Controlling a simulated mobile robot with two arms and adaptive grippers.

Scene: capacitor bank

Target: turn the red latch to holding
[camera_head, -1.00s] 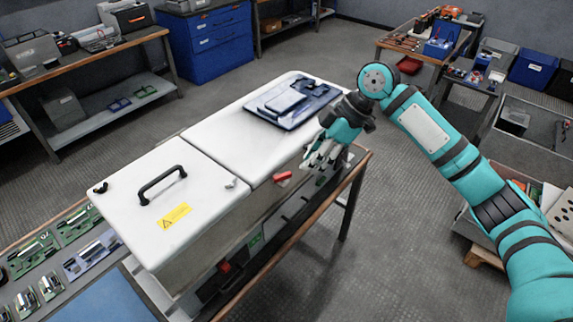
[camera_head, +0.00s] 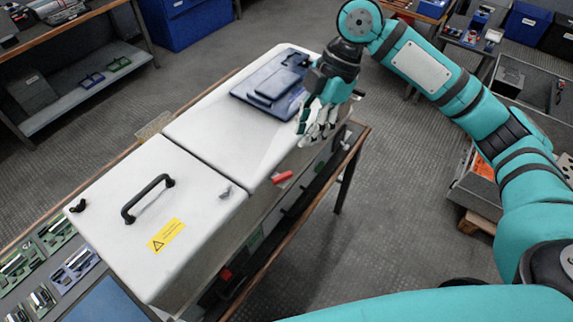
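The red latch (camera_head: 282,177) is a small red handle on the upper front side of the white cabinet (camera_head: 198,207), close to the seam between its two lids. My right gripper (camera_head: 317,138) points down beside the cabinet's right edge, above and to the right of the latch. A clear space lies between its fingers and the latch. Its fingers look spread and hold nothing that I can see. My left gripper is out of view.
A dark blue plate-like part (camera_head: 270,85) lies on the right lid, just behind my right gripper. The left lid has a black handle (camera_head: 148,198) and a yellow warning label (camera_head: 166,235). The floor (camera_head: 400,210) right of the cabinet is clear.

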